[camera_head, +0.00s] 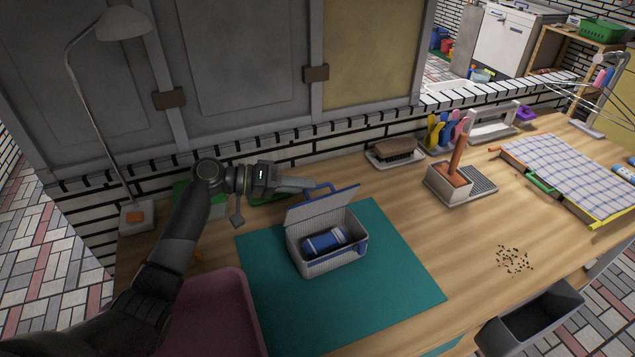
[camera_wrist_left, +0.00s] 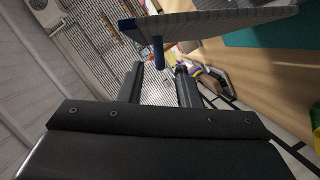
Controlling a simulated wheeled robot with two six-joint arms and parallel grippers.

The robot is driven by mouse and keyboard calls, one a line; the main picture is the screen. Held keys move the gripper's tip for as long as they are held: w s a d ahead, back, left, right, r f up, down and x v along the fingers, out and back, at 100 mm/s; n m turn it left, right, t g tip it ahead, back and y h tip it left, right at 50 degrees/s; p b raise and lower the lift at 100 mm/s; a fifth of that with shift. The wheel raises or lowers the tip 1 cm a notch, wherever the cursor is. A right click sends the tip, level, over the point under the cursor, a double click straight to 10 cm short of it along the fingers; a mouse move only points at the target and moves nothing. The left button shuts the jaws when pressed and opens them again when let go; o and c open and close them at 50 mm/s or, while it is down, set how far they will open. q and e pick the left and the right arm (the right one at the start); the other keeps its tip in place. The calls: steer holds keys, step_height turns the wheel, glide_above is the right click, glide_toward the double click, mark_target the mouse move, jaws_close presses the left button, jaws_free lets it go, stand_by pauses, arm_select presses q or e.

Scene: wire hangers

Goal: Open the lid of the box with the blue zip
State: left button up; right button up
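The light grey woven box (camera_head: 335,262) with blue trim stands on a teal mat (camera_head: 405,262). Its lid (camera_head: 322,206) is raised at the back and leans, so the inside shows. A blue can (camera_head: 325,242) lies in the box. A blue loop (camera_head: 318,188) sticks up at the lid's top edge. My left gripper (camera_head: 308,185) is beside this loop, behind the lid. In the left wrist view, the lid (camera_wrist_left: 215,22) crosses the top and a blue piece (camera_wrist_left: 158,52) shows between the spread fingertips (camera_wrist_left: 159,68), apparently touching neither. My right gripper is out of view.
A purple tray (camera_head: 215,315) is at the front left. A brush (camera_head: 394,150) on a tray and a small box (camera_head: 448,183) with a brown handle stand behind to the right. A lamp (camera_head: 138,215) stands at the left. Wood right of the mat is mostly clear, with dark crumbs (camera_head: 513,259).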

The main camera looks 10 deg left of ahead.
mark_target(318, 188)
arm_select(q)
steer(key=shift+p+x, duration=0.3)
steer(key=shift+x, duration=1.7)
steer(key=shift+c, duration=0.4)
jaws_close()
